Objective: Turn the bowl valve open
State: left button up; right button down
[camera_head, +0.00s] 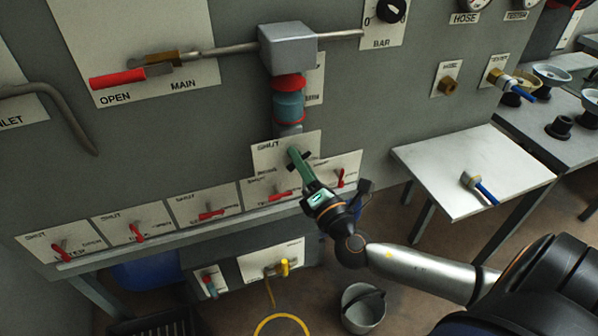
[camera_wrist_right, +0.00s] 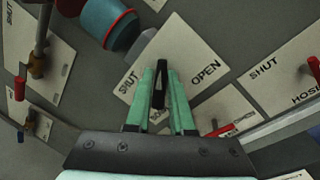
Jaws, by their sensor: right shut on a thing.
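The bowl valve's white plate (camera_head: 264,157) is on the grey panel below a blue and red cylinder (camera_head: 289,107). The plate (camera_wrist_right: 187,56) also shows in the right wrist view, with SHUT at its left and OPEN at its right. My right gripper (camera_head: 295,154) has green fingers and is in front of this plate. In the wrist view the fingers (camera_wrist_right: 160,78) are shut on a black valve handle (camera_wrist_right: 159,84), which stands out between the two labels. The fingers hide part of the handle and its stem. My left gripper is not in view.
Several small valves with red handles (camera_head: 211,214) line the panel's lower edge, close by my right gripper. A red MAIN lever (camera_head: 118,79) is at upper left. A white shelf (camera_head: 455,165) juts out at right. A bucket (camera_head: 363,309) stands on the floor below.

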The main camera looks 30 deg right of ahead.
jog(key=shift+f+m+h+b, duration=0.2)
jog(key=shift+m+b, duration=0.2)
jog(key=shift+m, duration=0.2)
jog(key=shift+f+m+h+b, duration=0.2)
jog(key=shift+m+b, duration=0.2)
jog(key=shift+m, duration=0.2)
jog(key=shift+r+m+h+b, duration=0.1)
jog(key=shift+m+h+b, duration=0.2)
jog(key=shift+m+b, duration=0.85)
jog(key=shift+m, duration=0.75)
jog(key=shift+m+h+b, duration=0.3)
jog(key=shift+m+h, duration=0.1)
jog(key=shift+m, duration=0.2)
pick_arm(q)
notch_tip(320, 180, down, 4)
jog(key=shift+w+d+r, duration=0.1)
pick_arm(e)
jog(key=shift+r+m, duration=0.1)
jog(key=shift+m, duration=0.5)
jog(key=c, duration=1.1)
grip_release()
